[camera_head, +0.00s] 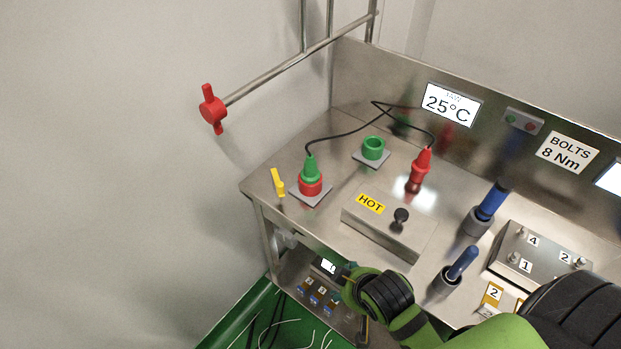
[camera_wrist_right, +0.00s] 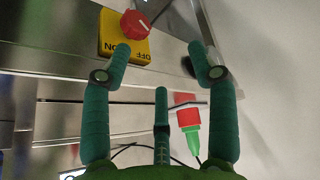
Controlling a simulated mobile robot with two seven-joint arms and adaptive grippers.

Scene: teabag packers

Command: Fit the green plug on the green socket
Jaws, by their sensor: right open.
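The green plug (camera_head: 311,168) stands upright on the red socket (camera_head: 311,185) at the bench's left end, with a black cable from its top. Both also show upside down in the right wrist view, the green plug (camera_wrist_right: 193,143) below the red socket (camera_wrist_right: 188,117). The green socket (camera_head: 373,147) is an empty ring on a grey plate, behind and right of them. My right gripper (camera_wrist_right: 160,60) is open and empty, its fingers spread. In the head view its arm is low at the bench's front edge; the fingers are not clearly visible there. My left gripper is out of view.
A red plug (camera_head: 420,168) stands right of the green socket. The HOT box (camera_head: 390,225) with a black knob is in front. Blue-handled tools (camera_head: 490,203) stand farther right. A red knob (camera_wrist_right: 135,24) on a yellow plate shows in the wrist view. A yellow piece (camera_head: 278,182) stands left.

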